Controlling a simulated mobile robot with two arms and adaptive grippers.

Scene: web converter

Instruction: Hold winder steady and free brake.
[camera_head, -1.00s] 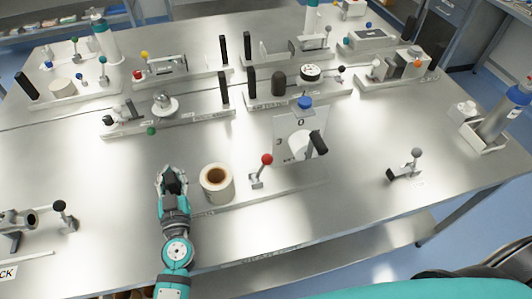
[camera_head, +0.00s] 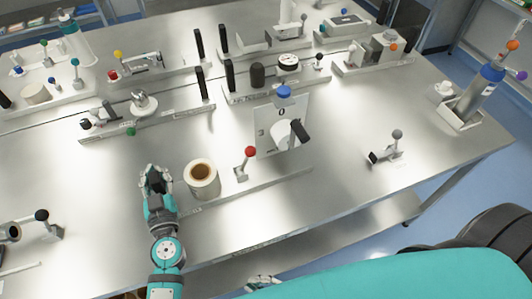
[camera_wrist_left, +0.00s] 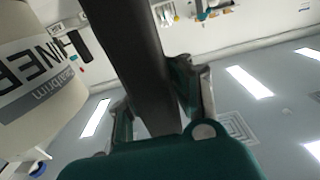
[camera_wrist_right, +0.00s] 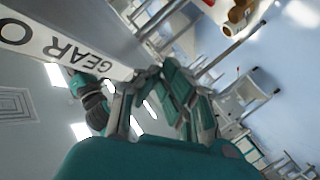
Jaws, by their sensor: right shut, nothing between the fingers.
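The winder, with its cream roll (camera_head: 201,178), stands on a long base near the table's front. A red-knobbed lever (camera_head: 249,153), possibly the brake, stands right of the roll. My left gripper (camera_head: 155,180) is just left of the roll. In the left wrist view, a dark upright handle (camera_wrist_left: 135,45) passes between its fingers, which appear closed on it. The lettered roll (camera_wrist_left: 40,80) is beside it. My right gripper (camera_head: 263,282) shows partly at the bottom, below the table's front edge. In the right wrist view it (camera_wrist_right: 160,80) is shut and empty.
A white dial plate (camera_head: 282,130) with a black handle stands behind the lever. A grey-knobbed lever (camera_head: 396,136) stands to the right. In the right wrist view, a lettered table edge (camera_wrist_right: 70,45) is close to my right gripper. Several other fixtures line the back.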

